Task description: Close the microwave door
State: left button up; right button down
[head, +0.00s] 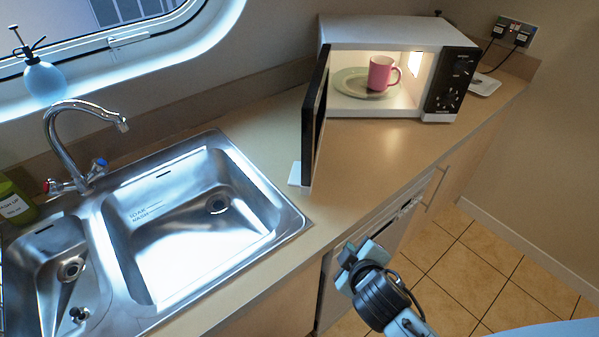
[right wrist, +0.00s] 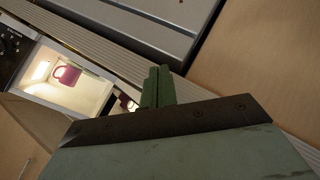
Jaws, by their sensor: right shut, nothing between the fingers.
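A white microwave (head: 380,38) stands at the back of the counter with its inside lit. Its black door (head: 315,115) is open, swung out on the left side toward the sink. A pink mug (head: 380,73) sits on a greenish plate (head: 352,84) inside. My right gripper (head: 350,262) is in front of the counter's edge, well apart from the door. In the right wrist view its green fingers (right wrist: 158,88) are together and empty, and the lit microwave (right wrist: 65,80) shows at the left. My left gripper is not in view.
A steel sink (head: 285,215) fills the counter at left, with a curved tap (head: 60,135) behind it. A small white object (head: 295,174) lies by the door's lower edge. The counter (head: 375,145) before the microwave is clear.

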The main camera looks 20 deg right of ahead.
jog(key=w+a+r+n+t, duration=0.1)
jog(key=r+n, duration=0.1)
jog(key=r, duration=0.1)
jog(key=w+a+r+n+t, duration=0.1)
jog(key=w+r+n+t, duration=0.1)
jog(key=r, duration=0.1)
jog(key=w+a+r+n+t+y, duration=0.1)
jog(key=w+r+t, duration=0.1)
jog(key=r, duration=0.2)
jog(key=shift+w+a+n, duration=0.2)
jog(key=shift+n, duration=0.2)
jog(key=w+a+r+n+t+y, duration=0.2)
jog(key=a+n+y, duration=0.2)
jog(key=a+n, duration=0.15)
jog(key=w+a+n+p, duration=0.1)
jog(key=w+a, duration=0.1)
jog(key=w, duration=0.8)
jog(key=s+d, duration=0.1)
jog(key=d, duration=0.1)
jog(key=s+d+p, duration=0.1)
jog(key=d, duration=0.1)
jog(key=shift+s+f, duration=0.1)
jog(key=shift+s, duration=0.05)
jog(key=shift+s+d+y, duration=0.1)
jog(key=shift+y, duration=0.2)
